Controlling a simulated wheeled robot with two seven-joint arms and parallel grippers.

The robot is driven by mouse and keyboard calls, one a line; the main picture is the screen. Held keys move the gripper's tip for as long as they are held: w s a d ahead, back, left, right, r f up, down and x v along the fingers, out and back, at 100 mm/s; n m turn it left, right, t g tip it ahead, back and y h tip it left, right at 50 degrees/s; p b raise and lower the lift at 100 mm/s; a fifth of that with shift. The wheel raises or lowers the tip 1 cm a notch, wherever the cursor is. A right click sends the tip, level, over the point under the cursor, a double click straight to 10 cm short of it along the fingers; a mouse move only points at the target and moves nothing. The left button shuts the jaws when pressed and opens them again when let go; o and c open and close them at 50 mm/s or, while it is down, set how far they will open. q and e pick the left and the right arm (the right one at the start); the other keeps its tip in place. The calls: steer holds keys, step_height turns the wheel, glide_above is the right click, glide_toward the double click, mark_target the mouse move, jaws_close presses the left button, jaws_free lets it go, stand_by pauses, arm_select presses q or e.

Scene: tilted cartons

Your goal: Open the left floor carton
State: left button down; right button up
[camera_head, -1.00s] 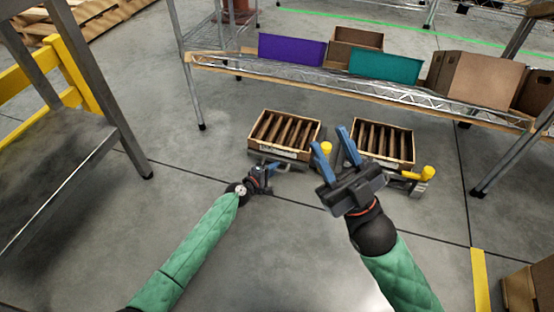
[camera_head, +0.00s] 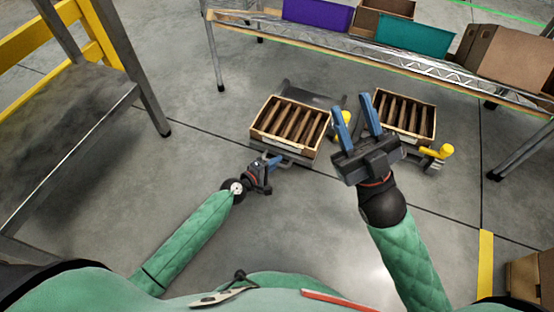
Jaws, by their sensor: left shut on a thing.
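The left floor carton (camera_head: 268,139) is a shallow, open-topped tan box with dark slats inside, low over the floor left of centre. A grey plate (camera_head: 318,97) shows behind its far edge. My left gripper (camera_head: 275,161) is at the carton's near front edge and is shut on its front part. The exact grip is small and partly hidden by the gripper. My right gripper (camera_head: 355,110) is open and empty, its two blue fingers spread, in front of the gap between the two floor cartons in the picture.
A similar right floor carton (camera_head: 431,138) has a yellow knob (camera_head: 436,152) beside it. A wire shelf (camera_head: 340,44) with purple (camera_head: 318,14) and teal (camera_head: 414,36) bins stands behind. A grey table (camera_head: 70,120) is at left. The floor between is clear.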

arm_select(q)
steer(key=c, duration=1.5)
jaws_free()
steer(key=shift+o, duration=0.2)
steer(key=shift+s+a, duration=0.1)
steer(key=shift+v, duration=3.8)
